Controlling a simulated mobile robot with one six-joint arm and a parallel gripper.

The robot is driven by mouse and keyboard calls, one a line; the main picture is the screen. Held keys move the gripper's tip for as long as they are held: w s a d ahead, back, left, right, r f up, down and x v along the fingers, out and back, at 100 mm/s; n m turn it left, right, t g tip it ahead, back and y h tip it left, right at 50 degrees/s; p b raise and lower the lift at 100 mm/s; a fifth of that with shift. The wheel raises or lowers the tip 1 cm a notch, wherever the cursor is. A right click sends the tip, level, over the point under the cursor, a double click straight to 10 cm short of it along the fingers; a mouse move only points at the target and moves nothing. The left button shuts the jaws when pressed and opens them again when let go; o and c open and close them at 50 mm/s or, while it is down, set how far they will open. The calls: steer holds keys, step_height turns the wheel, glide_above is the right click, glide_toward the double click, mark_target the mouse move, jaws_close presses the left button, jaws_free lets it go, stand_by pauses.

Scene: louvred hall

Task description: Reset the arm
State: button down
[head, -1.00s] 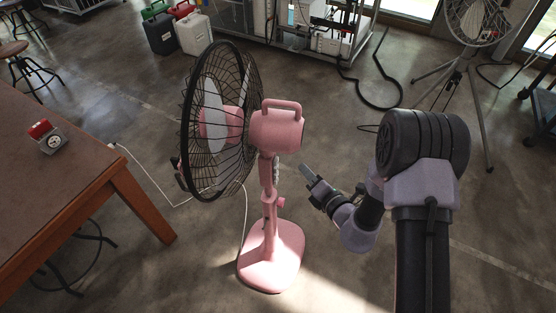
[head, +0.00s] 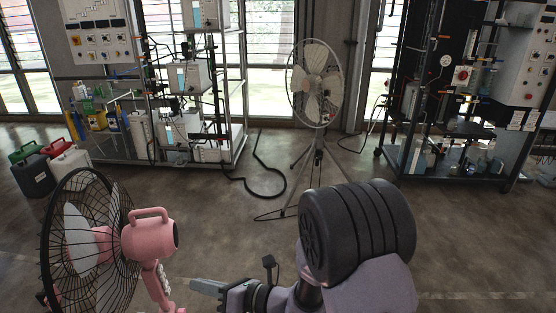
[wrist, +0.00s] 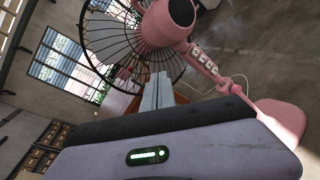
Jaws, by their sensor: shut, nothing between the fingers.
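My arm shows at the lower right of the head view, with its dark ribbed joint in front. My gripper (head: 207,287) points left at the bottom of that view, its fingers shut and empty. In the wrist view the gripper fingers (wrist: 156,92) lie together and point toward the pink fan (wrist: 168,22). The pink fan (head: 150,236) stands to the left of my gripper in the head view, with a gap between them. Its base is cut off below the head view but shows in the wrist view at the right.
A grey pedestal fan (head: 318,85) stands on a tripod ahead, with a black hose (head: 268,188) on the floor beside it. Equipment racks stand at the back left and right (head: 440,183). Jerrycans (head: 36,176) stand at the left. Open floor lies between.

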steer(key=s+d+r+n+g+h, duration=0.45)
steer(key=s+d+r+n, duration=0.25)
steer(key=s+r+n, duration=0.6)
steer(key=s+d+n+t+h, duration=0.2)
steer(key=d+n, duration=0.4)
steer(key=d, duration=0.4)
steer(key=s+d+r+n+t+h, duration=0.1)
steer(key=s+d+n+t+h, duration=0.2)
steer(key=d+n+h, duration=0.3)
steer(key=s+d, duration=0.1)
steer(key=d, duration=0.4)
steer(key=shift+s+h, duration=0.25)
steer(key=shift+h, duration=0.1)
